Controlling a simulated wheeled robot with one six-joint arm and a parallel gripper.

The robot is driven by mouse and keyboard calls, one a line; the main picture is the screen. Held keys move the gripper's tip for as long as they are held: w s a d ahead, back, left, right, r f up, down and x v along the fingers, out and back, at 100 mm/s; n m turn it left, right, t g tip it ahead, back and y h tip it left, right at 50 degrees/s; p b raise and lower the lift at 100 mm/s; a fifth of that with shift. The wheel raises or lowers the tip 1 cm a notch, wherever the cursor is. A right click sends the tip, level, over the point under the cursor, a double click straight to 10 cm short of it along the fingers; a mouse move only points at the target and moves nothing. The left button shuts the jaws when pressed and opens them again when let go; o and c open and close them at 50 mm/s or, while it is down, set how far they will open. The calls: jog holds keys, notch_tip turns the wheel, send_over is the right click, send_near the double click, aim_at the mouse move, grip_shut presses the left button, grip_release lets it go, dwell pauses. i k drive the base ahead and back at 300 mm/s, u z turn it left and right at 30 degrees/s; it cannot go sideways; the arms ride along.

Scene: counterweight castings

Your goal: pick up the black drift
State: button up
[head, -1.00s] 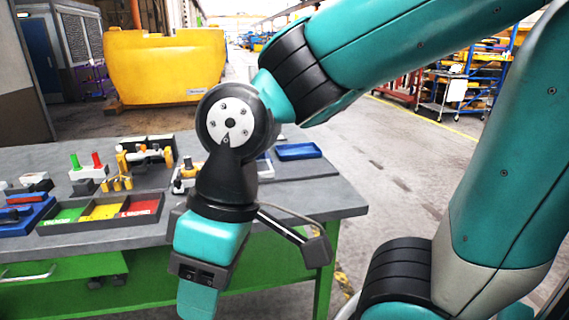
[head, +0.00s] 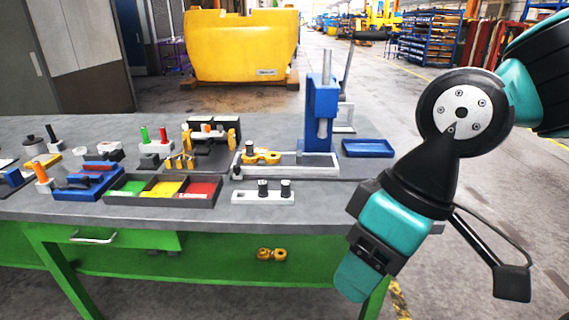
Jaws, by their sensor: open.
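Two short black cylinders stand upright in a light grey block (head: 240,197) near the front edge of the bench: a left one (head: 263,188) and a right one (head: 286,188). A thin black upright pin (head: 51,134) stands at the far left of the bench. I cannot tell which of these is the black drift. My gripper (head: 353,282) is open and points down, in front of the bench's right front edge, to the right of the grey block and apart from it. Its fingers show almost edge-on, with nothing seen between them.
A blue press (head: 321,110) with a lever stands behind the block, with a blue tray (head: 367,148) to its right. A three-colour bin (head: 125,198) and a block with green and red pins (head: 155,147) are to the left. The grey benchtop (head: 330,215) is bare at front right.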

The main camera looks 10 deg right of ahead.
aim_at(250, 152)
jog(key=u, duration=0.35)
jog(key=i, duration=1.3)
jog(key=u, duration=0.3)
